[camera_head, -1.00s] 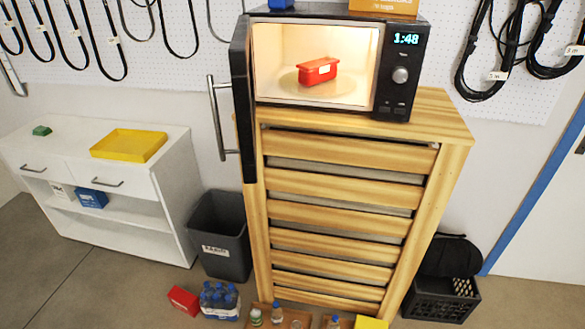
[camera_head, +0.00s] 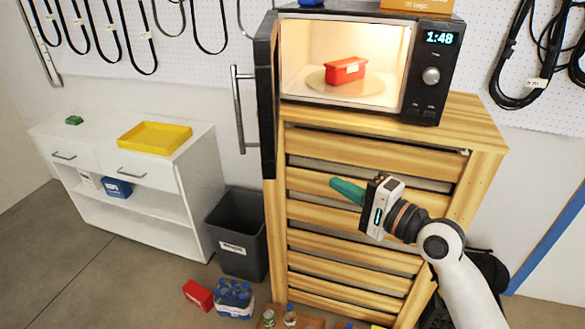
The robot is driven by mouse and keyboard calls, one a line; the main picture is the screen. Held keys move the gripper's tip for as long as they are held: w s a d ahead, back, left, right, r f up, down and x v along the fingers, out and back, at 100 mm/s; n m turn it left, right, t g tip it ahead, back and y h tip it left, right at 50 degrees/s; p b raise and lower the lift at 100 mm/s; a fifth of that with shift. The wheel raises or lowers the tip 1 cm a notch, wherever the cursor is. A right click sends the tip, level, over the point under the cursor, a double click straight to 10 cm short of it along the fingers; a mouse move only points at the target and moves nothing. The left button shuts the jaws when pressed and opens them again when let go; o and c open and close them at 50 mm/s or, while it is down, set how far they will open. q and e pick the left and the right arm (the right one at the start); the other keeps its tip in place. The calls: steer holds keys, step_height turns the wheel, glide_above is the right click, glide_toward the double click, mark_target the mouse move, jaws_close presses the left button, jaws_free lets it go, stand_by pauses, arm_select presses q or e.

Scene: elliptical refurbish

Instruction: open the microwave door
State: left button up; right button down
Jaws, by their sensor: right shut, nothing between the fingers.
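The black microwave (camera_head: 425,75) stands on top of the wooden drawer cabinet. Its door (camera_head: 267,95) is swung wide open toward me at the left, with a silver bar handle (camera_head: 238,110) on the door's left side. The lit inside shows a red container (camera_head: 345,70) on the round turntable. My right gripper (camera_head: 348,190) is in front of the cabinet drawers, below the microwave and right of the door. Its green fingers are shut and empty, pointing left, apart from the door. My left gripper is not in view.
The wooden cabinet (camera_head: 375,147) stands below the microwave. A grey bin (camera_head: 237,235) stands left of it. A white shelf unit (camera_head: 150,205) with a yellow tray (camera_head: 154,137) is further left. Bottles (camera_head: 234,294) and a red box (camera_head: 198,296) are on the floor.

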steer(key=w+a+p, duration=0.4)
steer(key=w+a, duration=0.1)
steer(key=a, duration=0.5)
steer(key=shift+w, duration=0.3)
